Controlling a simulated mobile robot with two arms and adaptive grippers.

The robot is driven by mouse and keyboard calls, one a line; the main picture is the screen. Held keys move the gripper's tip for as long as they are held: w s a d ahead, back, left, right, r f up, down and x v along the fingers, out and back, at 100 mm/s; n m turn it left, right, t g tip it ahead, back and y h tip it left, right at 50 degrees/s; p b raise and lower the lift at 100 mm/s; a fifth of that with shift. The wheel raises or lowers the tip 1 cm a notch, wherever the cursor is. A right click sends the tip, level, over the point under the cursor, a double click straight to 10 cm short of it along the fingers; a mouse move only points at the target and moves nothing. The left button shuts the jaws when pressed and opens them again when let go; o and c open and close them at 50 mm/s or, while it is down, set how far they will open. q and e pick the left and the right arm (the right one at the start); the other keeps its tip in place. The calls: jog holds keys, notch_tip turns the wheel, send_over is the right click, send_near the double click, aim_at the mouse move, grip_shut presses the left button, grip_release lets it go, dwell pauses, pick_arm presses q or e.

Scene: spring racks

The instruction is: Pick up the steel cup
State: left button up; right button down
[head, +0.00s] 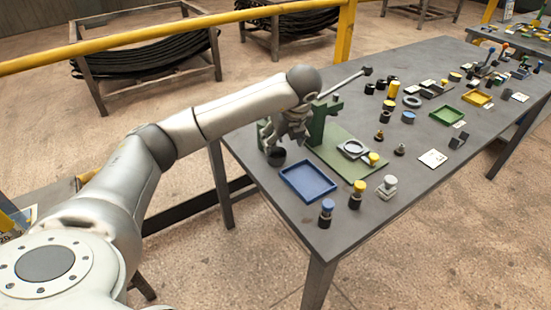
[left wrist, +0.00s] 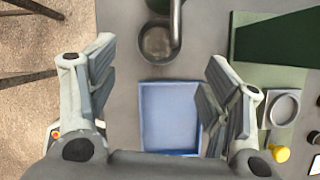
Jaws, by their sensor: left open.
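A round grey steel cup (head: 277,157) stands near the table's left edge, just behind the blue tray. In the left wrist view the cup (left wrist: 156,44) shows from above at the top middle, with a dark curved bar crossing its right side; I cannot tell whether the bar is its handle. My left gripper (head: 284,138) is over the cup area, its fingers spread and empty. In the left wrist view the left gripper's fingers (left wrist: 160,56) stand wide to either side of the cup and tray, apart from both. My right gripper is not in view.
A blue tray (head: 325,187) lies in front of the cup. A green press (head: 317,127) with a long lever stands close on the right, on a green plate (head: 334,151). Several knobs and small parts cover the grey table (head: 365,225) farther right.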

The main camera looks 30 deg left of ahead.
aim_at(278, 152)
pick_arm(q)
jog(key=p+x, duration=0.1)
jog(key=x, duration=0.7)
jog(key=c, duration=1.1)
